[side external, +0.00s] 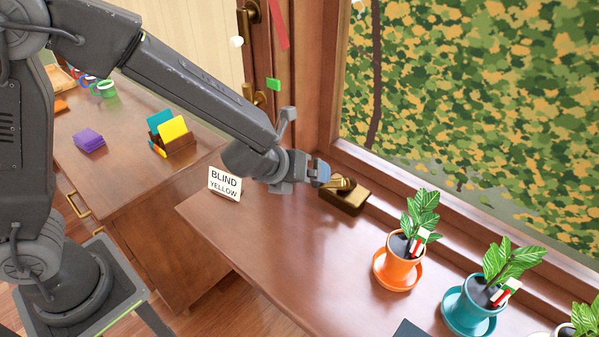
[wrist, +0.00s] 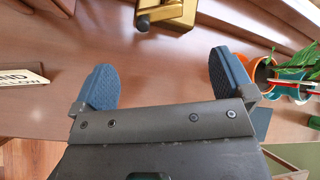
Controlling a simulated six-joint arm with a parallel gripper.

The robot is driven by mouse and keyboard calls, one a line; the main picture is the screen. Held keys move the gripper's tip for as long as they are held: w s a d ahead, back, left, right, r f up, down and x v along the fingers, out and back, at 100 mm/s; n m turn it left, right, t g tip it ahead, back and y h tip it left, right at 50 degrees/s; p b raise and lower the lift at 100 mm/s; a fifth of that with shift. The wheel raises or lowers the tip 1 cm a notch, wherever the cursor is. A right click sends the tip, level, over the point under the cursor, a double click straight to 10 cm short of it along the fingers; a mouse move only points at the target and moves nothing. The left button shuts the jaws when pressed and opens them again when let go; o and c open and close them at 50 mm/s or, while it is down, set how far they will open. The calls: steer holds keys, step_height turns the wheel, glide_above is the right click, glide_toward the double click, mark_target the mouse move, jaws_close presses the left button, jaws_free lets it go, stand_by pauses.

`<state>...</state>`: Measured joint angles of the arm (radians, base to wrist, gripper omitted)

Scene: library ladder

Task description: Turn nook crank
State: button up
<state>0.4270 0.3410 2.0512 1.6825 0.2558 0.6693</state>
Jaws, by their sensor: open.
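The brass crank (side external: 345,197) is mounted on a brass base on the wooden sill-side counter, below the window. In the wrist view the brass crank base (wrist: 178,14) is at the top edge, with a dark knob end (wrist: 143,22) pointing toward my gripper; its upper part is cut off. My gripper (side external: 320,172) is beside the crank's left end in the side view and partly overlaps it there. In the wrist view my gripper (wrist: 164,76) is open, its two blue-padded fingers wide apart. Nothing is between the pads, and the knob lies beyond them.
A sign reading BLIND YELLOW (side external: 224,184) stands left on the counter (side external: 290,250). An orange potted plant (side external: 398,262) and a teal potted plant (side external: 480,295) stand to the right. A desk (side external: 115,150) with a card holder is behind left. The counter's middle is clear.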

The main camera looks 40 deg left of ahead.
mark_target(334, 183)
steer(key=shift+c, duration=1.2)
steer(key=shift+d+n, duration=0.25)
steer(key=shift+n, duration=0.65)
steer(key=shift+c, duration=0.9)
steer(key=n, duration=0.2)
steer(key=d+n, duration=0.1)
steer(key=n, duration=0.2)
steer(key=shift+w+y, duration=0.2)
steer(key=shift+y, duration=0.2)
steer(key=shift+c, duration=1.4)
steer(key=n, duration=0.3)
steer(key=shift+d, duration=0.35)
steer(key=shift+c, duration=0.8)
steer(key=w+f+n, duration=0.4)
steer(key=w, duration=0.1)
steer(key=w+f+n+y, duration=0.1)
steer(key=w+f+n, duration=0.4)
steer(key=shift+a+f, duration=0.1)
